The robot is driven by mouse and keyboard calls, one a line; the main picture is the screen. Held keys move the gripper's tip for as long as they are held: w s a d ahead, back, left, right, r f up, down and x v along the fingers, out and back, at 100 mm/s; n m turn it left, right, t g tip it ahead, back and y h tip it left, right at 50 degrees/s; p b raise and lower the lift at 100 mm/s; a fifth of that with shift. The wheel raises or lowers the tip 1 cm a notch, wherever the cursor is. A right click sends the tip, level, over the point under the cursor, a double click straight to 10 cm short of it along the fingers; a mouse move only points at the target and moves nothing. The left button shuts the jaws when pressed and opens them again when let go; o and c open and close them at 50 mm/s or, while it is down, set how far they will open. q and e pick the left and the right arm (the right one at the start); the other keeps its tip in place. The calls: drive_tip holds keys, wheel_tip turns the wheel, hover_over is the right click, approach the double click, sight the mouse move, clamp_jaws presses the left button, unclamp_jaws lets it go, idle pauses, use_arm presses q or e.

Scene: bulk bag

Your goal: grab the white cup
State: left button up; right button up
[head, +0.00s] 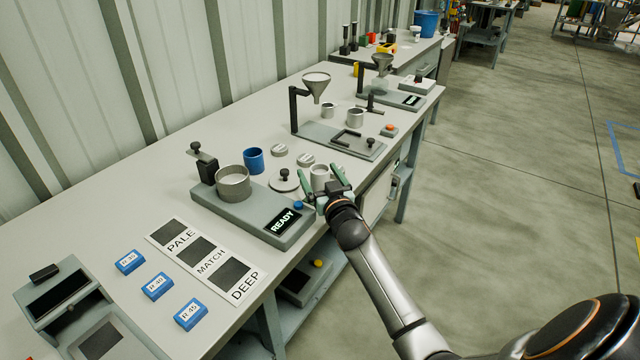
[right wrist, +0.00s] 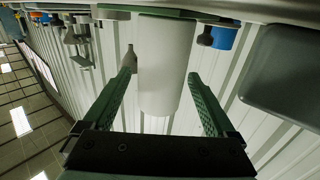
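The white cup (head: 319,176) stands upright on the bench, just right of the READY scale. In the right wrist view the cup (right wrist: 164,65) shows large, in the middle. My right gripper (head: 322,182) is at the cup, with its green fingers open on either side of it. The head view hides the cup's lower part behind the gripper. My left gripper is not in view.
Close by are a lidded disc with a black knob (head: 284,180), a blue cup (head: 253,160) and the scale (head: 240,215) with a metal pan (head: 233,182). A funnel stand (head: 316,88) is behind. The bench's front edge runs beneath my right arm.

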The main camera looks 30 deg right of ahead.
clamp_jaws()
idle(0.5)
